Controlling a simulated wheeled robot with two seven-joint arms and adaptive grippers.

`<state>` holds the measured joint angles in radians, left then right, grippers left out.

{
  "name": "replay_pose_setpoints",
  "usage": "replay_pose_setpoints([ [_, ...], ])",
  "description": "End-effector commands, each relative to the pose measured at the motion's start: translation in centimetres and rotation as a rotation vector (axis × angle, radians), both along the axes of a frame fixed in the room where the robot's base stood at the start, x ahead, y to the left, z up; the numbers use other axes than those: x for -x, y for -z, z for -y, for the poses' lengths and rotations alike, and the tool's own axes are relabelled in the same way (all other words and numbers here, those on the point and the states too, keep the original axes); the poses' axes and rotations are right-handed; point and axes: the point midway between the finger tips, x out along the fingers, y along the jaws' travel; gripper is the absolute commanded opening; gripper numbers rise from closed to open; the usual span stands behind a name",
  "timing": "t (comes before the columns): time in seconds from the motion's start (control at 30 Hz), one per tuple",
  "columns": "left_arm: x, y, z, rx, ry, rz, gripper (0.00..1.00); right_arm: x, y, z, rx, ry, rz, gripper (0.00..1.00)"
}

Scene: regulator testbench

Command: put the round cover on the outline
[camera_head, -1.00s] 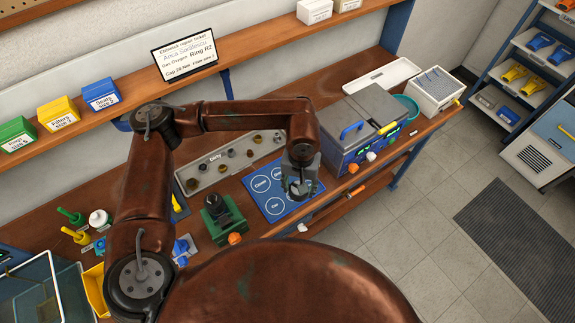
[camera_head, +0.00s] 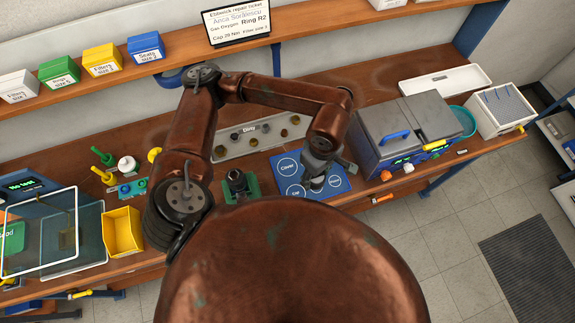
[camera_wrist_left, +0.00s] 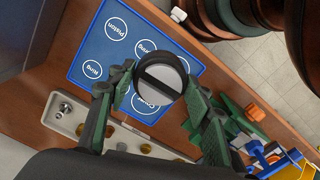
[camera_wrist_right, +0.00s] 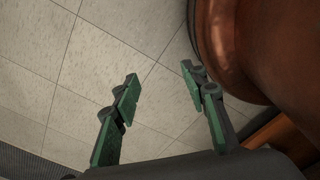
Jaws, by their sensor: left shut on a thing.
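My left gripper (camera_head: 315,184) is over the blue mat (camera_head: 277,175) with its white labelled outlines. In the left wrist view, its green fingers (camera_wrist_left: 158,82) are shut on the round cover (camera_wrist_left: 165,80), a grey disc with a dark bar across it. The cover overlaps the outline marked Cover (camera_wrist_left: 143,104) in that view and hides part of it. I cannot tell how high the cover is above the mat. My right gripper (camera_wrist_right: 160,76) is open and empty above the floor.
A grey tray of small parts (camera_head: 222,151) lies behind the mat. A green fixture (camera_head: 237,181) stands left of it, and a grey-blue machine (camera_head: 385,135) stands close on the right. A yellow bin (camera_head: 122,232) is further left. My own body hides the bench front.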

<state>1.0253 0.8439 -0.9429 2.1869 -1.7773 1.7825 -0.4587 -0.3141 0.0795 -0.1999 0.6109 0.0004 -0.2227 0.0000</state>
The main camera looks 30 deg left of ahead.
Motion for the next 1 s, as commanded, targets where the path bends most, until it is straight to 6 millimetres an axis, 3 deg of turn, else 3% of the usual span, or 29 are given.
replay_pose_setpoints([
  [0.3, 4.3, -0.4, -3.4, -0.002, -0.733, -0.001, 0.22, -3.0, -0.7, -0.1, -0.002, -0.007, 0.038, 0.4],
  [0.6, 7.7, -0.7, -6.3, -0.004, -1.358, -0.001, 0.22, -2.6, -1.1, -0.1, -0.002, -0.006, 0.034, 0.4],
  [0.83, 8.6, -0.8, -7.3, -0.004, -1.573, 0.0, 0.22, -1.8, -1.1, 0.0, -0.001, -0.004, 0.023, 0.4],
  [1.0, 6.5, 0.3, -8.3, -0.008, -1.602, 0.001, 0.22, -1.8, -1.2, 0.0, -0.001, -0.005, 0.024, 0.4],
])
